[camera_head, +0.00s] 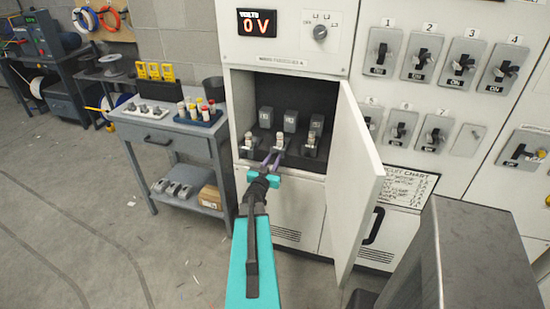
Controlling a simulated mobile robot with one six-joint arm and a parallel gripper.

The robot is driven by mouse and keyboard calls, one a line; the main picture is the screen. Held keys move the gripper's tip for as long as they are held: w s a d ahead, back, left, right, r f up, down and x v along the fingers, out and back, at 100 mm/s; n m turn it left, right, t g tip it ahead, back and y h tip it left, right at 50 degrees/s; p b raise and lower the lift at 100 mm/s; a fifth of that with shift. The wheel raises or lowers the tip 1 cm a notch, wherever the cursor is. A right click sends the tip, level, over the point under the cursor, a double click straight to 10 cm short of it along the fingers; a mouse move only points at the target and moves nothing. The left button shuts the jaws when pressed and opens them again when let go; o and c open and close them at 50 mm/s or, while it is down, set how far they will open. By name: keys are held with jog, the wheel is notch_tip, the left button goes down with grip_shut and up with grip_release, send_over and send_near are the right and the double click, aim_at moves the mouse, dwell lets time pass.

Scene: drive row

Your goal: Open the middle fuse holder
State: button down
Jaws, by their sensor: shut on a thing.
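The middle fuse holder (281,143) stands in the front row inside the open cabinet, between the left fuse holder (250,142) and the right fuse holder (312,143). Each has a pale upright top on a grey base. My gripper (272,157) reaches in from the front with its purple fingers at the middle holder's near side. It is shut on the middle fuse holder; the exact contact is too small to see. The fingers hide the holder's lower front. Whether it has begun to open I cannot tell.
Three grey blocks (290,121) stand behind the holders. The cabinet door (357,185) swings out on the right of my arm. The display (257,22) reads 0 V. Switches (422,63) line the right panel. A grey side table (165,128) with fuses in a tray stands at left.

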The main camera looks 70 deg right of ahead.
jog(key=a, duration=0.3)
jog(key=shift+s+a, duration=0.15)
jog(key=shift+a, duration=0.25)
jog(key=c, duration=1.5)
grip_release()
jog(key=shift+a, duration=0.1)
jog(key=a+p, duration=0.3)
jog(key=a, duration=0.1)
jog(key=a+p, duration=0.3)
jog(key=a, duration=0.2)
jog(key=a+p, duration=0.3)
jog(key=a, duration=0.1)
jog(key=shift+s+a, duration=0.3)
jog(key=shift+s, duration=0.1)
